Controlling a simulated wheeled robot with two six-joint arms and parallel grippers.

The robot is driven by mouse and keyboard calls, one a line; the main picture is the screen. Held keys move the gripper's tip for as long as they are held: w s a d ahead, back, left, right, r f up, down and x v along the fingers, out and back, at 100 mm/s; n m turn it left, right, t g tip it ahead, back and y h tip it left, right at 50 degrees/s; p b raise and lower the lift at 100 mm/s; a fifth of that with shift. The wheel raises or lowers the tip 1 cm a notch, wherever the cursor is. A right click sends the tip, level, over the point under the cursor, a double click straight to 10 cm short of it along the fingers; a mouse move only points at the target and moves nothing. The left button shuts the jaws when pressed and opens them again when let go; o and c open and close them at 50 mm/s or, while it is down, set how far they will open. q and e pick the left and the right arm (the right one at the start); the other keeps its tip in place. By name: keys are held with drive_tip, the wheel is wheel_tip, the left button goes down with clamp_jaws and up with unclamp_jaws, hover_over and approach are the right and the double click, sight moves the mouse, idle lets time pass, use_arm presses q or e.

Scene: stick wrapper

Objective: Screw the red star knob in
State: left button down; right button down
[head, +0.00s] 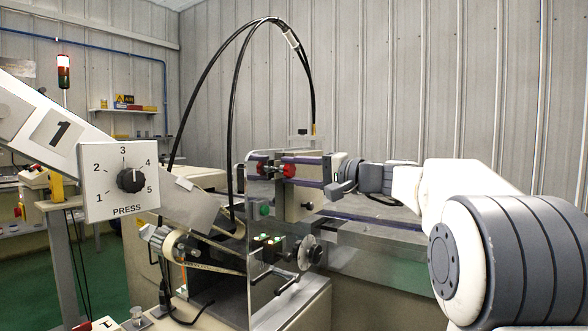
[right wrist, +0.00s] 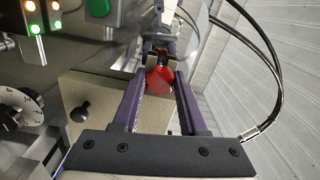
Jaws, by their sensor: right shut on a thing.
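The red star knob (head: 289,170) is on the upper part of the wrapper machine, near the metal front plate. My right gripper (head: 276,172) reaches in from the right with its two purple fingers on either side of the knob. In the right wrist view the red knob (right wrist: 160,80) sits between the purple fingers (right wrist: 160,52), which are shut on it. A second red part (head: 262,168) shows just left of the knob. My left gripper is not in view.
A PRESS dial (head: 131,180) is at the left. Black cables (head: 235,90) arch above the machine.

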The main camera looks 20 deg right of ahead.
drive_tip(key=m+p, duration=0.4)
drive_tip(key=m, duration=0.1)
drive_tip(key=m+p, duration=0.4)
drive_tip(key=m, duration=0.1)
drive_tip(key=shift+r+m, duration=0.2)
drive_tip(key=shift+m, duration=0.2)
drive_tip(key=m+p, duration=1)
drive_tip(key=p, duration=0.1)
drive_tip(key=shift+f, duration=0.1)
drive_tip(key=shift+f+m+p, duration=0.2)
drive_tip(key=shift+m+p, duration=0.1)
drive_tip(key=shift+m, duration=0.1)
drive_tip(key=shift+f, duration=0.1)
